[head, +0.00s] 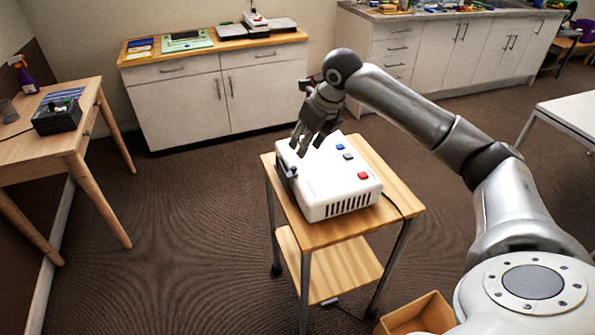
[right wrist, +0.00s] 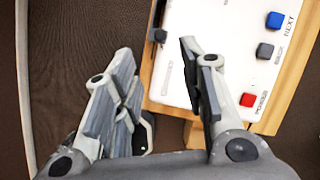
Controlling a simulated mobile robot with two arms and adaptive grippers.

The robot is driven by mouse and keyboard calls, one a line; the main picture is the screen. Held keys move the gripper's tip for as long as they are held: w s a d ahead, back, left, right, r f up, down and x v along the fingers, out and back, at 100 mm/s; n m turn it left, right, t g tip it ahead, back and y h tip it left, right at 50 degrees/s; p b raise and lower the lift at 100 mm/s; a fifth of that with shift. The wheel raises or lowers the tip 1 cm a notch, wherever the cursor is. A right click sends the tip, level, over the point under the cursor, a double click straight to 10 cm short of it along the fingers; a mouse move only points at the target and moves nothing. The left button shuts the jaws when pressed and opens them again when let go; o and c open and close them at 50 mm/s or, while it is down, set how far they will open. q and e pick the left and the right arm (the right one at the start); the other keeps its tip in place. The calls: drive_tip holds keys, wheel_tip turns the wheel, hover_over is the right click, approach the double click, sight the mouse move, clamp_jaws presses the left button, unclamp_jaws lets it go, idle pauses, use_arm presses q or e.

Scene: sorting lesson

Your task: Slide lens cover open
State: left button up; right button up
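A white projector (head: 340,190) with blue, grey and red buttons sits on a small wooden cart; its white top also shows in the right wrist view (right wrist: 232,25). A small black tab (right wrist: 157,36), which looks like the lens cover slider, is at the projector's left edge; in the head view a dark knob (head: 293,171) shows there. My right gripper (head: 300,146) is above that edge, pointing down. In the right wrist view its fingers (right wrist: 157,52) are spread and empty, with the tab in the gap between them. I cannot tell if they touch it. My left gripper is out of view.
The cart top (head: 388,173) has little free room around the projector. A cable hangs at its right. An open cardboard box (head: 420,314) is on the floor near my base. A wooden table (head: 75,130) stands at the left, and a cabinet (head: 190,106) behind.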

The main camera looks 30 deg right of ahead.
sight(294, 167)
drive_tip(key=p+x, duration=0.2)
drive_tip(key=x, duration=0.8)
drive_tip(key=shift+w+f, duration=0.2)
drive_tip(key=shift+f, duration=0.1)
clamp_jaws()
